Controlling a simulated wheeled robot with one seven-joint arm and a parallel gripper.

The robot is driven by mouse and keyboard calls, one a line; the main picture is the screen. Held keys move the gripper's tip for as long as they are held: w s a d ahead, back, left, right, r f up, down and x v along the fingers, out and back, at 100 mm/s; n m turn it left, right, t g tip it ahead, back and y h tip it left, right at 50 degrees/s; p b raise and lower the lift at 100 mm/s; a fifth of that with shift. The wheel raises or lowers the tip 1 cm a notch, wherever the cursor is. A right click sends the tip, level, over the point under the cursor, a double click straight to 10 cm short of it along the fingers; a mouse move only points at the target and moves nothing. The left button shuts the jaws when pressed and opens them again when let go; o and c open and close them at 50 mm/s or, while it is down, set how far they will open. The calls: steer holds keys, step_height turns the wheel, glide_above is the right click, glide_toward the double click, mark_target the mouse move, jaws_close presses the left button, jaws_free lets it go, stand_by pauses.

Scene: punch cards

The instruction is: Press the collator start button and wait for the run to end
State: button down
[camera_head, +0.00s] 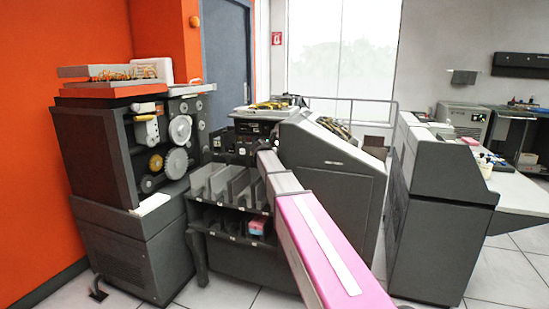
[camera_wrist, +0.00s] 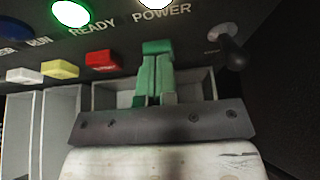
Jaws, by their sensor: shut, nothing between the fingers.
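The collator (camera_head: 235,215) stands in the middle of the head view, with dark card pockets below its control panel. In the wrist view the control panel (camera_wrist: 120,35) fills the top. The green READY lamp (camera_wrist: 73,13) and the white POWER lamp (camera_wrist: 155,3) are lit; the blue RUN lamp (camera_wrist: 40,22) looks dim. Below them is a row of white, yellow and red (camera_wrist: 103,60) buttons. My gripper (camera_wrist: 157,72) is shut and empty, its green fingers in line with this row, right of the red button. A green start button there cannot be told apart from the fingertips, nor can contact.
A black lever (camera_wrist: 231,50) sticks out at the panel's right. Pocket walls (camera_wrist: 57,120) lie just below the buttons. A machine with reels (camera_head: 95,150) stands left, a grey cabinet (camera_head: 440,220) right. Floor shows between the machines.

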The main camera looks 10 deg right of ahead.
steer(key=shift+w+d, duration=0.1)
steer(key=shift+w, duration=0.05)
stand_by(0.4)
steer(key=s+f+v, duration=0.1)
steer(key=f+v, duration=0.1)
steer(key=v, duration=1.4)
steer(key=shift+s+a, duration=0.25)
steer(key=shift+a, duration=0.15)
steer(key=s+a, duration=0.5)
steer(key=s, duration=0.4)
steer(key=s+a, duration=0.6)
steer(key=s, duration=0.4)
